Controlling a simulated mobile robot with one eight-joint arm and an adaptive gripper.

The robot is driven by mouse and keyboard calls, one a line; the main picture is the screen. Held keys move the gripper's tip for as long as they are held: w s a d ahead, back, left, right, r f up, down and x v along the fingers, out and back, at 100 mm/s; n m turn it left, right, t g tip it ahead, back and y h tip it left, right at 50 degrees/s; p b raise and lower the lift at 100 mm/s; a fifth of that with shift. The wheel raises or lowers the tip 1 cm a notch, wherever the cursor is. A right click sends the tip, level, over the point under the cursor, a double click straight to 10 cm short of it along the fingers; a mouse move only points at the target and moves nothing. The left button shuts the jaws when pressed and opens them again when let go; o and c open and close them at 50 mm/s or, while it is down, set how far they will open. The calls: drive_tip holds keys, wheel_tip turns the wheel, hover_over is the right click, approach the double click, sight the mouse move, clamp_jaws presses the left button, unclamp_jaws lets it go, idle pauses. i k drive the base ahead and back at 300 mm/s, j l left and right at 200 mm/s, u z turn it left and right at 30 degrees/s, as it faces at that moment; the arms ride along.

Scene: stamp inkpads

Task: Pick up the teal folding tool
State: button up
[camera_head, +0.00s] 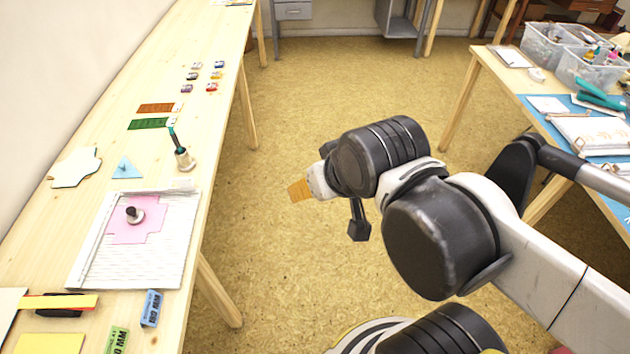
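A slim dark-teal stick (172,138) leans upright out of a small pale holder (185,160) on the long left table; it may be the folding tool. A larger teal tool (600,95) lies on the right-hand table, and its kind is hard to tell. My gripper (300,189) is at the end of my arm, over the open floor between the tables, pointing left. It is apart from both teal things. An orange-tan piece shows at its tip. Whether its fingers are open or shut is not clear from this angle.
Clear bins (590,70) stand on the right table. Floor (300,100) between is clear.

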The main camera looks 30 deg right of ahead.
sight(173, 136)
drive_tip(key=i+j+u, duration=0.25)
drive_tip(key=i+j, duration=0.45)
